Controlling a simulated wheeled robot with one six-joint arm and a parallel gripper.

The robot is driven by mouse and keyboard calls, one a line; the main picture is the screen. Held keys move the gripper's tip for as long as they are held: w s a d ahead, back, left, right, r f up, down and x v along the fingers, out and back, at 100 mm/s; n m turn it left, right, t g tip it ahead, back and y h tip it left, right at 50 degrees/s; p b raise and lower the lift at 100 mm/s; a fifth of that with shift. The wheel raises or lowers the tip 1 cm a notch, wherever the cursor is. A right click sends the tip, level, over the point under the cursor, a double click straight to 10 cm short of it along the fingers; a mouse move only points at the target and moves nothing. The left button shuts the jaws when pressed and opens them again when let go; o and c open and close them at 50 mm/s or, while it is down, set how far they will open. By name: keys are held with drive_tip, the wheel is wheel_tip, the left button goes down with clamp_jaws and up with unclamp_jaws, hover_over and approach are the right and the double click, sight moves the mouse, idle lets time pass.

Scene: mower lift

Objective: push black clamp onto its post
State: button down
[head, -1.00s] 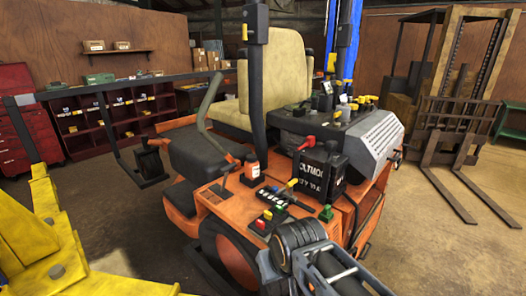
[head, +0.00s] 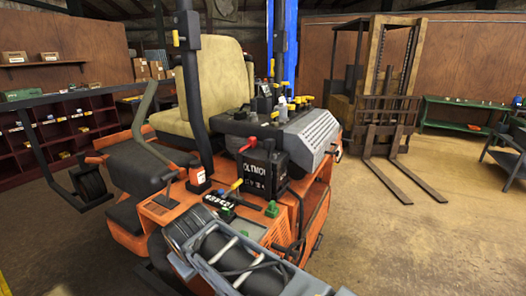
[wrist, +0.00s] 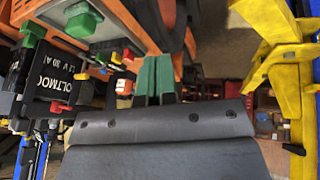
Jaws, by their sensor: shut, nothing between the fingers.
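The black battery (head: 262,174) with white lettering stands upright on the orange mower (head: 160,212) in the head view. It also shows at the left of the wrist view (wrist: 72,78). A red clamp or handle (head: 247,145) sits at its top left. A dark lump (head: 270,146) at its top right may be the black clamp; it is too small to tell whether it is on a post. My gripper (wrist: 155,62) shows in the wrist view with its two green fingers together and empty, to the side of the battery and apart from it. It is not clear in the head view.
A green knob (head: 272,209) and a control panel with a yellow-tipped lever (head: 236,185) are close to the battery. A yellow lift frame (wrist: 285,70) stands at the right of the wrist view. A forklift (head: 385,110) is behind. The floor at right is clear (head: 430,235).

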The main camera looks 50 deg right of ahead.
sight(267, 145)
drive_tip(key=w+d+r+h+b, duration=0.2)
drive_tip(key=w+d+r+h, duration=0.1)
drive_tip(key=d, duration=0.4)
drive_tip(key=w+d+r+n+h+b, duration=0.1)
drive_tip(key=w+d+r+h+b, duration=0.2)
drive_tip(key=d+r+h, duration=0.3)
drive_tip(key=w+d+r+n+g+h+b, duration=0.1)
drive_tip(key=w+d+r+h, duration=0.3)
drive_tip(key=d, duration=0.5)
drive_tip(key=shift+w+r+b, duration=0.45)
drive_tip(key=shift+r+b, duration=0.25)
drive_tip(key=shift+d, duration=0.1)
drive_tip(key=p+x, duration=0.4)
drive_tip(key=x, duration=1)
drive_tip(key=shift+s+r, duration=0.1)
drive_tip(key=shift+r, duration=0.05)
drive_tip(key=shift+r+p, duration=0.15)
drive_tip(key=shift+p, duration=0.15)
